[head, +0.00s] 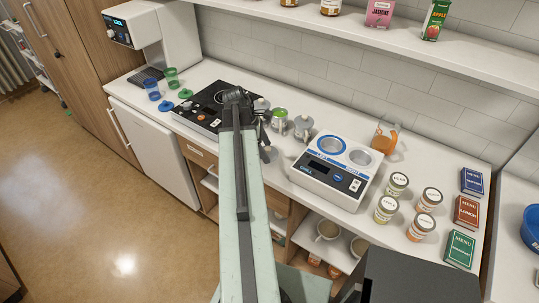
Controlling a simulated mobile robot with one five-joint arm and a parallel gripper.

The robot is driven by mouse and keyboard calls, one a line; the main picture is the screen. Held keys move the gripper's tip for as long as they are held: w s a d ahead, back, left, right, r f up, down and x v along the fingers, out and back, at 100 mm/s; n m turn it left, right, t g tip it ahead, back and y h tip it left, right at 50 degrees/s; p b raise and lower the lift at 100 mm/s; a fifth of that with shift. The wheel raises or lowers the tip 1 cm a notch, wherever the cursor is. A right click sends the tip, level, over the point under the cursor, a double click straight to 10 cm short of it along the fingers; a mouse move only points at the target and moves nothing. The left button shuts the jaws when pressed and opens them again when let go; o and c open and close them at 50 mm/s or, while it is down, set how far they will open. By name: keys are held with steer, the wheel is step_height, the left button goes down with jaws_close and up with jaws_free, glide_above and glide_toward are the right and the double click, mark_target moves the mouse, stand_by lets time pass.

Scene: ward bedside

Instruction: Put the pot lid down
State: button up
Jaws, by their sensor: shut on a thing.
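My gripper (266,150) is small and dark in the head view, at the far end of my arm, over the front part of the counter. It is shut on a small pale grey thing that looks like the pot lid (271,156), partly hidden by the jaws and arm. I cannot tell whether the lid touches the counter. Just behind stand an open pot with a green inside (279,121), a grey lidded pot (303,127) and another grey pot (262,106), partly hidden by my arm.
A black hob (203,113) lies left of my arm, with blue and green cups and lids beyond. A shelf (400,50) overhangs the back.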

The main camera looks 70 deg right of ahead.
mark_target(269, 154)
steer(key=shift+s+d, duration=0.15)
steer(key=shift+d, duration=0.1)
steer(key=f+b, duration=0.2)
steer(key=d+f+b, duration=0.1)
steer(key=shift+s+f, duration=0.2)
steer(key=shift+s, duration=0.1)
steer(key=shift+f+b, duration=0.35)
steer(key=shift+b, duration=0.2)
steer(key=shift+r, duration=0.2)
steer(key=shift+f, duration=0.15)
steer(key=o, duration=1.3)
